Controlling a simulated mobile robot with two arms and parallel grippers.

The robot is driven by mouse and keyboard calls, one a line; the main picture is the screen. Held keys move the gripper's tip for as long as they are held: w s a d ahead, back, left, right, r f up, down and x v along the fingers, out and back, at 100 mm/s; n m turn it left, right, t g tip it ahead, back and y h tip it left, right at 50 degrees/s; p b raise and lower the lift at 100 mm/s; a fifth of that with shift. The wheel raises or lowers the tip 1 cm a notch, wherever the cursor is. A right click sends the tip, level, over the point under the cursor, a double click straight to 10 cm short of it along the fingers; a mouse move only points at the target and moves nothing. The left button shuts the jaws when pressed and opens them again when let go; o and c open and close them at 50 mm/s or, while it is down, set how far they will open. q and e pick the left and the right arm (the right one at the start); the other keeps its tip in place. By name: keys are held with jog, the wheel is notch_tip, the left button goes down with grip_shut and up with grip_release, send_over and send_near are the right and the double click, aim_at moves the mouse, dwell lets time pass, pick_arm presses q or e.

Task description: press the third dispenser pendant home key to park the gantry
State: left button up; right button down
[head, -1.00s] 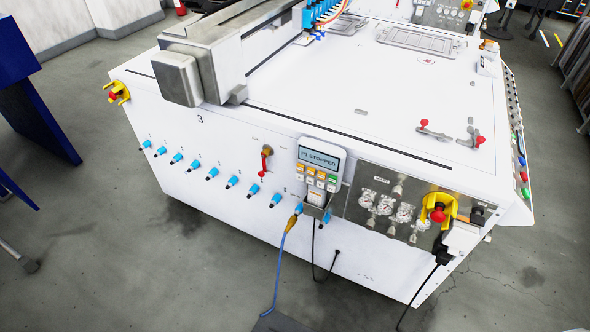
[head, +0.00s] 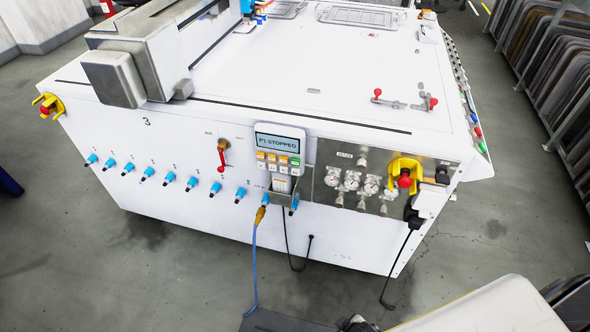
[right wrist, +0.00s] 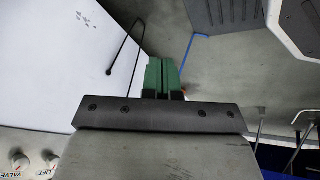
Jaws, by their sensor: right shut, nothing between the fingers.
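The dispenser pendant (head: 283,143) sits upright in a holder on the front of the white machine marked 3. Its screen (head: 281,141) reads "P1 STOPPED". Below the screen are rows of small orange, white and green keys (head: 277,163); their labels are too small to read, so I cannot tell which is home. My right gripper (right wrist: 165,62) shows in the right wrist view with its green fingers shut and empty, apart from the machine's white panel. The pendant is not seen in that view. My left gripper is in neither view.
A red-handled valve (head: 222,157) is left of the pendant; gauges (head: 352,181) and a yellow-guarded red stop button (head: 404,181) are right. Blue fittings line the panel below. A blue hose (head: 254,262) and black cables hang down. The floor in front is mostly clear.

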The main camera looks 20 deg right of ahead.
aim_at(295, 162)
jog(key=w+a+r+n+t+y+b, duration=0.1)
jog(key=w+a+r+n+t+b, duration=0.15)
jog(key=w+r, duration=0.55)
jog(key=w+a+r+n+t+b, duration=0.1)
jog(key=w+r+t+b, duration=0.3)
jog(key=w, duration=0.8)
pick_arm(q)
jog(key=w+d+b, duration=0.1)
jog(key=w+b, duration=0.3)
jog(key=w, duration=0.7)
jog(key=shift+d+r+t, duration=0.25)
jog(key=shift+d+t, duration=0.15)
pick_arm(e)
jog(key=w+a+r+n+t+y, duration=0.1)
jog(key=w+a+r+n+t, duration=0.1)
jog(key=r, duration=0.9)
jog(key=w+a+r+n+t+y, duration=0.1)
jog(key=w+a+r+n+t, duration=0.1)
jog(key=r, duration=1)
jog(key=shift+w+a+r+t+y, duration=0.25)
jog(key=shift+w+a+t, duration=0.4)
jog(key=shift+w+a, duration=0.5)
jog(key=shift+d, duration=0.1)
